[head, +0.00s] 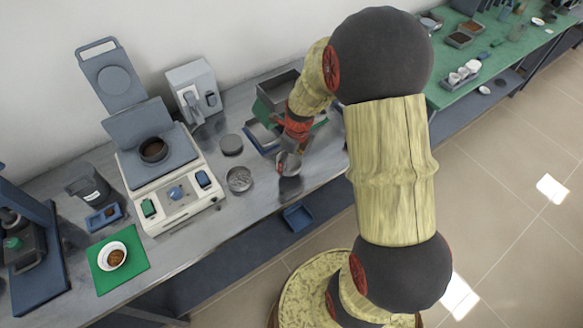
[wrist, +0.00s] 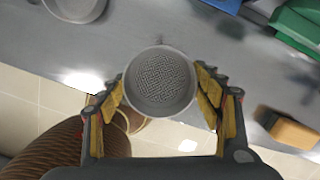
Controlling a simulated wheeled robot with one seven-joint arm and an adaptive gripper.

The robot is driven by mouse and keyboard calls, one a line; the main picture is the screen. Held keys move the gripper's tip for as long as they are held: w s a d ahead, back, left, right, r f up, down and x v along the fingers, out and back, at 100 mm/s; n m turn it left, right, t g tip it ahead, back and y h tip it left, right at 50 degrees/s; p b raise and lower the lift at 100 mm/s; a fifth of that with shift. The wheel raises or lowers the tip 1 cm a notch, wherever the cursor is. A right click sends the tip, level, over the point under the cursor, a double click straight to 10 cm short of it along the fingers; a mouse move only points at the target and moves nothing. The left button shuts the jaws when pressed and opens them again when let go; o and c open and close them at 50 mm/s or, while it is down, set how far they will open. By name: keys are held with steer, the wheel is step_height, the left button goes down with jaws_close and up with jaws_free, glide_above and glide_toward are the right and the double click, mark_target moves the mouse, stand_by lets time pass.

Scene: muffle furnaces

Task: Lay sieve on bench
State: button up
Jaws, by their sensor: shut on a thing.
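The sieve (wrist: 160,82) is a small round grey pan with a mesh bottom. In the wrist view it sits between the two yellow-padded fingers of my gripper (wrist: 160,92), which is shut on its sides. In the head view the sieve (head: 288,164) shows at the end of my arm, near the front edge of the grey bench (head: 262,202). The bench (wrist: 125,42) lies behind and beneath it in the wrist view. Whether the sieve touches the bench top is hard to tell.
A round metal dish (head: 239,179) and a grey disc (head: 231,144) lie left of the sieve. Blue and green trays (head: 262,137) stand behind my gripper. A white instrument (head: 170,190) with an open lid stands further left. A blue bin (head: 297,216) is below the bench edge.

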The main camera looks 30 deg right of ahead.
mark_target(292, 161)
steer(key=shift+w+d+f, duration=0.4)
steer(key=shift+d+f, duration=0.15)
steer(key=shift+f, duration=0.2)
steer(key=shift+w+d+f+b, duration=0.1)
steer(key=shift+f+b, duration=0.4)
steer(key=shift+f, duration=0.4)
steer(key=shift+w+d+f+b, duration=0.1)
steer(key=shift+f+b, duration=0.4)
steer(key=shift+f, duration=0.4)
steer(key=shift+f, duration=0.1)
steer(key=o, duration=1.3)
